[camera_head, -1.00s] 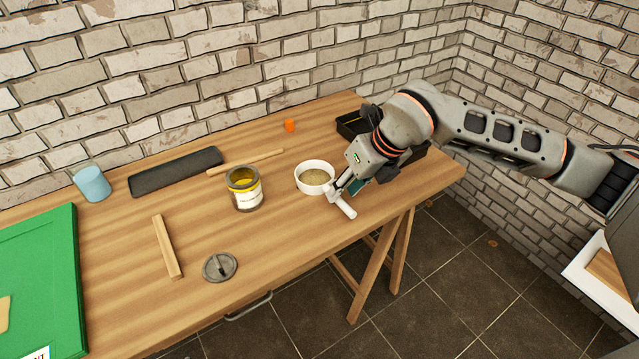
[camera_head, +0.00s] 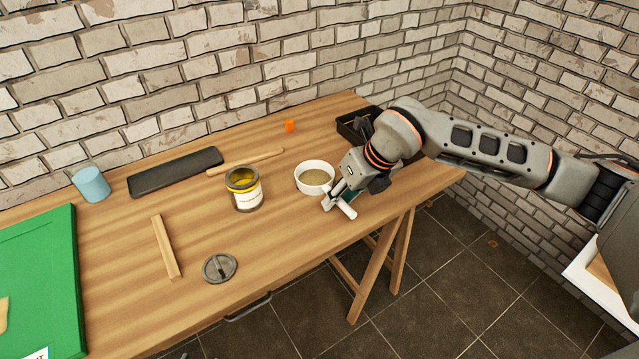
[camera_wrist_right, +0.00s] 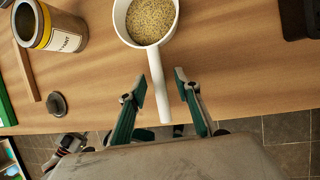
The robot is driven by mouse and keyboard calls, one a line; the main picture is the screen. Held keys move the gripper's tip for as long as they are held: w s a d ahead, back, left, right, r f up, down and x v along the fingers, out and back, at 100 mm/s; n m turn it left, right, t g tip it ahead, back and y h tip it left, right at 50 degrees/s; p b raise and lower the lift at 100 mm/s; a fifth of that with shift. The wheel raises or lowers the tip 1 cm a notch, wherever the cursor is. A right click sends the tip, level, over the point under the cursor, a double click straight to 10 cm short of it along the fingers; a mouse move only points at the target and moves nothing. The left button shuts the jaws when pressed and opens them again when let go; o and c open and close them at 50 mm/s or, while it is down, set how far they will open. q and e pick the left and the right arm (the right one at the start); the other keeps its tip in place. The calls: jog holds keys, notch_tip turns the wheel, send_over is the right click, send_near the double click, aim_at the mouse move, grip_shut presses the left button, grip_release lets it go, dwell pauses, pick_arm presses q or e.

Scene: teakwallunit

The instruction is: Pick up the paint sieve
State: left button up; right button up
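The paint sieve (camera_head: 315,173) is a white round cup with a tan mesh and a straight white handle. It rests on the wooden table (camera_head: 290,235) near the front edge at right. It also shows in the right wrist view (camera_wrist_right: 151,22), its handle pointing toward my right gripper. My right gripper (camera_wrist_right: 161,88) is open, with one finger on each side of the handle and visible gaps between. In the head view the right gripper (camera_head: 338,195) is low at the handle.
An open yellow paint can (camera_head: 245,194) stands left of the sieve, with its lid (camera_head: 219,268) nearer the front edge. A black tray (camera_head: 347,127) sits behind my right arm. Wooden sticks (camera_head: 166,248) and a blue cup (camera_head: 91,184) are farther left.

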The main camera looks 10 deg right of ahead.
jog(key=shift+c, duration=0.3)
grip_shut()
jog(key=shift+r, duration=0.1)
